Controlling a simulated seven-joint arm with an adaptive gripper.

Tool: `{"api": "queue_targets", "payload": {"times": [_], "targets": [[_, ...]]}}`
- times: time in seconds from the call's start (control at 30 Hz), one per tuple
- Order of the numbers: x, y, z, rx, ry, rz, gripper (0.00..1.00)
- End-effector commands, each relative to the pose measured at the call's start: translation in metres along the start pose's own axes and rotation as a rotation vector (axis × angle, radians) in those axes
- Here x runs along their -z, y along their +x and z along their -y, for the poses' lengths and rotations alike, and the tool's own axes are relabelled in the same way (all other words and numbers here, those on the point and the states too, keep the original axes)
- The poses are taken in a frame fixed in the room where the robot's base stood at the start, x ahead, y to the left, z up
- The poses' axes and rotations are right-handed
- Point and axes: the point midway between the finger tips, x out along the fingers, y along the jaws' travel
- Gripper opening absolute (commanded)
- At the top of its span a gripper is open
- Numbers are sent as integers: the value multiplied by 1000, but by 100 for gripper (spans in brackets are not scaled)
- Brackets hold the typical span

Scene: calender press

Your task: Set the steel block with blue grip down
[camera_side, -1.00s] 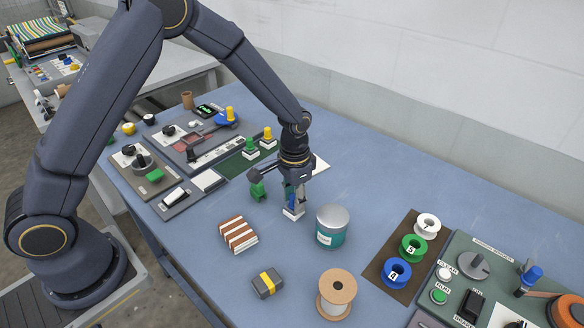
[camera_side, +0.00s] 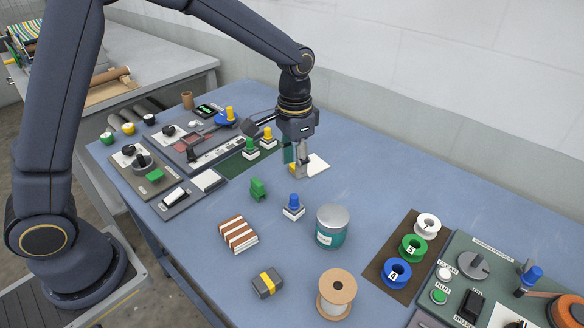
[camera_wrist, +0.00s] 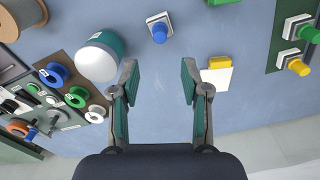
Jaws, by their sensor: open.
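The steel block with blue grip (camera_side: 293,207) stands upright on the blue table, left of the teal-and-grey can, with nothing holding it. It also shows in the wrist view (camera_wrist: 159,28) near the top, beyond my fingertips. My gripper (camera_side: 296,170) is raised above the table behind the block, near a white pad with a yellow edge (camera_side: 315,165). In the wrist view my gripper (camera_wrist: 158,80) has its two teal-padded fingers wide apart, with only bare table between them.
The can (camera_side: 332,227) stands close to the block's right. A green piece (camera_side: 258,189) and a brown-striped stack (camera_side: 238,235) lie to the left. Green and yellow-gripped blocks (camera_side: 268,139) stand on a green mat.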

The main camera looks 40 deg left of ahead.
Motion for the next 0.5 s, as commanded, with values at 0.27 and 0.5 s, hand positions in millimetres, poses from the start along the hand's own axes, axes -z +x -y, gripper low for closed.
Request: {"api": "queue_targets", "payload": {"times": [0.27,0.5], "targets": [[-34,-61,11,15,-53,-91,46],[-138,-133,23,48,-187,-296,46]]}}
